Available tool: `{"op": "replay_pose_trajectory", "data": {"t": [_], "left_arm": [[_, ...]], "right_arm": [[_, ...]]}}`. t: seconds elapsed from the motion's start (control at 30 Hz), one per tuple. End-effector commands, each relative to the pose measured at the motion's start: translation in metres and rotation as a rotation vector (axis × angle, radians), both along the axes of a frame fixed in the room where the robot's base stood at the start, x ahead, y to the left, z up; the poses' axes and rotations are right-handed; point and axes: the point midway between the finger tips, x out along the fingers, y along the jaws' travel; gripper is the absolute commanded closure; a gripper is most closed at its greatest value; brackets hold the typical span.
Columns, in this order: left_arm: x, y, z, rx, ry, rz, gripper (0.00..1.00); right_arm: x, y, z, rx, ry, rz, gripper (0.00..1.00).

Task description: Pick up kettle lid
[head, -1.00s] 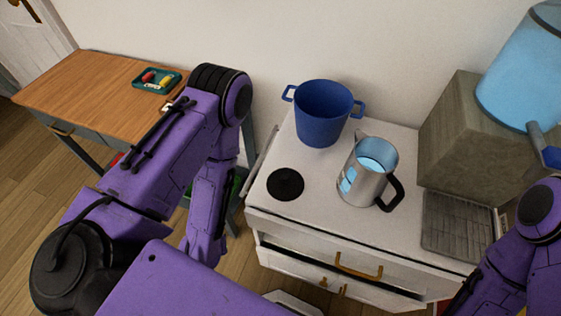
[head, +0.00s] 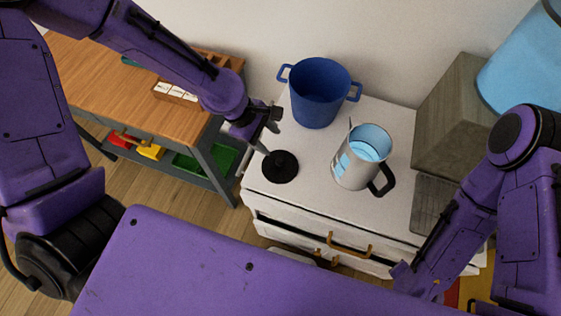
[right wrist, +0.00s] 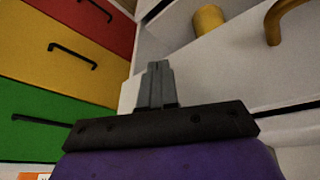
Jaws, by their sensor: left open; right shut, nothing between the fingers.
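The kettle lid (head: 280,167), a round black disc with a small knob, lies flat on the left part of the white cabinet top. The metal kettle (head: 362,158), lidless with light blue inside and a black handle, stands to its right. My left gripper (head: 271,131) is open and empty, just above and behind the lid, apart from it as far as I can tell. My right gripper (right wrist: 158,84) is shut and empty, low in front of the drawers in the right wrist view. In the head view its fingers are hard to make out.
A blue pot (head: 320,92) stands behind the lid. A stone-like block (head: 460,115) and a wire rack (head: 433,203) are at right. A wooden table (head: 100,75) is at left. Coloured drawers (right wrist: 55,60) flank the right gripper.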

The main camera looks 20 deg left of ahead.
Motion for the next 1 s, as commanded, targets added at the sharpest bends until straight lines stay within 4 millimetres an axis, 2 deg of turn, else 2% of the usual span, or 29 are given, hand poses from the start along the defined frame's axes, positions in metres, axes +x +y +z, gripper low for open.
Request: {"op": "replay_pose_trajectory", "data": {"t": [0.03,0.1,0.23,0.4,0.53,0.67,0.8,1.0], "left_arm": [[-0.002,-0.001,0.013,-0.008,0.058,0.027,0.45],[-0.007,0.000,0.024,-0.004,0.135,0.063,0.45],[-0.013,0.002,0.027,0.012,0.206,0.096,0.45],[-0.015,-0.010,-0.002,0.014,0.219,0.101,0.45],[-0.014,-0.016,-0.017,0.014,0.216,0.102,0.45],[-0.013,-0.021,-0.033,0.013,0.218,0.102,0.45],[-0.012,-0.028,-0.056,0.014,0.218,0.100,0.45],[-0.011,-0.033,-0.068,0.013,0.214,0.102,0.45]], "right_arm": [[0.000,0.000,0.003,0.000,0.000,0.000,1.00],[0.000,0.000,0.004,0.000,0.000,0.000,1.00],[0.000,0.000,0.004,0.000,0.000,0.000,1.00],[0.000,0.000,0.002,0.000,0.000,0.000,1.00],[0.000,0.000,0.002,0.000,0.000,0.000,1.00],[0.000,0.000,0.006,0.000,0.000,0.000,1.00],[0.000,0.000,0.009,0.000,0.000,0.000,1.00],[0.000,0.000,0.010,0.000,0.000,0.000,1.00]]}}
